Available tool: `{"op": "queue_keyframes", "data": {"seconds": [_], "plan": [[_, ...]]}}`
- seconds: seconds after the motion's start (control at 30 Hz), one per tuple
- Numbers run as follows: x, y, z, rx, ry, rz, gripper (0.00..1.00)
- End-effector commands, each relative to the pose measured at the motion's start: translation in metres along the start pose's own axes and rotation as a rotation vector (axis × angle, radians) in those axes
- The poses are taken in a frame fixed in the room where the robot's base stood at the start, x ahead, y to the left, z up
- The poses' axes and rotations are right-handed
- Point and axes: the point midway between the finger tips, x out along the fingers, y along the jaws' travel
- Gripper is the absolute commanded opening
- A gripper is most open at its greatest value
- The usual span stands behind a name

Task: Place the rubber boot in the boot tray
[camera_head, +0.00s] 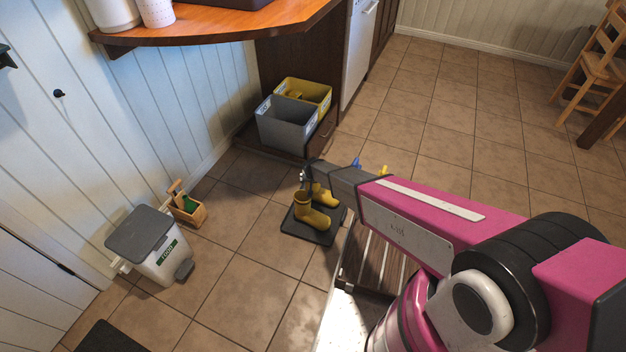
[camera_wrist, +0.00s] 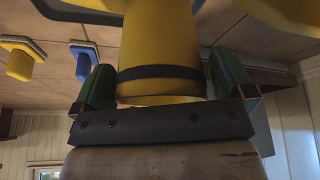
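The boot tray (camera_head: 322,238) is a flat dark tray on the tiled floor in the head view. A yellow rubber boot (camera_head: 308,217) stands on it at the near left. A second yellow boot (camera_head: 325,197) is just behind, partly hidden by my arm. My gripper (camera_head: 306,176) is at the second boot's top, small and partly hidden. In the wrist view, my gripper's green fingers (camera_wrist: 164,86) lie on both sides of a yellow boot shaft (camera_wrist: 160,40) with a dark band, seeming to touch it. I cannot tell whether that boot's sole rests on the tray.
A blue item (camera_head: 357,162) and another yellow item (camera_head: 384,170) show behind my arm. A slatted wooden piece (camera_head: 370,262) stands right of the tray. Grey (camera_head: 287,125) and yellow (camera_head: 318,92) bins, a lidded bin (camera_head: 150,245) and a wooden caddy (camera_head: 188,212) stand around. Floor left of the tray is clear.

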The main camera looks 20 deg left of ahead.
Motion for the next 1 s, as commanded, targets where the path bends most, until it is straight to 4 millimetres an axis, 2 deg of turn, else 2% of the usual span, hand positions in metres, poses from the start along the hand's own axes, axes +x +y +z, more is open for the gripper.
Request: {"op": "queue_keyframes", "data": {"seconds": [0.27,0.47,0.8,1.0], "plan": [[-0.011,0.001,0.0,0.0,0.0,0.0,1.0],[-0.041,0.001,0.0,0.0,0.001,-0.001,1.0],[-0.107,0.001,0.0,0.0,0.001,-0.001,1.0],[-0.123,0.0,0.0,0.0,0.0,0.0,1.0]]}}
